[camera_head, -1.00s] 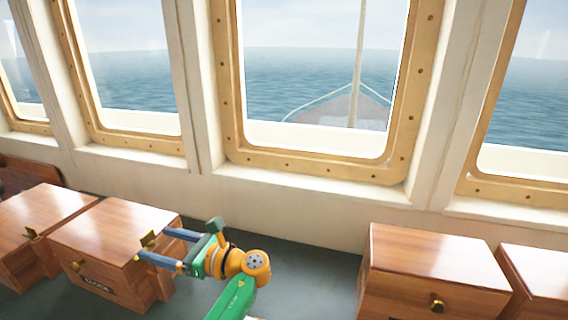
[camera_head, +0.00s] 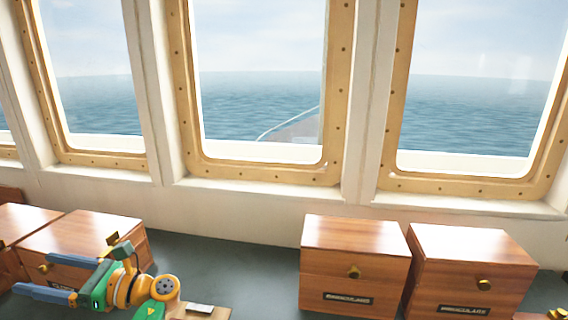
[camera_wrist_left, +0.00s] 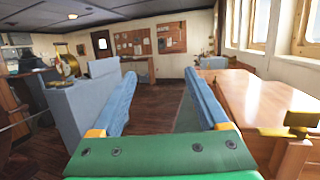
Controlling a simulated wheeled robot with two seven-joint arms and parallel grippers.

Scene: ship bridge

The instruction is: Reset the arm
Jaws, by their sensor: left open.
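My left gripper (camera_head: 38,273) is at the lower left of the head view, its two blue fingers spread and pointing left. It is open with nothing between the fingers. It is in front of a wooden box (camera_head: 75,233) with a brass knob and hides part of that box's front. In the left wrist view the fingers (camera_wrist_left: 160,76) are apart, with open floor beyond them and a wooden box top (camera_wrist_left: 262,98) to the right. My right gripper is not in view.
Two wooden boxes with brass knobs and label plates, a left one (camera_head: 352,238) and a right one (camera_head: 462,250), stand on the dark counter (camera_head: 225,262). Framed windows (camera_head: 258,172) run behind. A grey console (camera_wrist_left: 75,122) shows in the wrist view.

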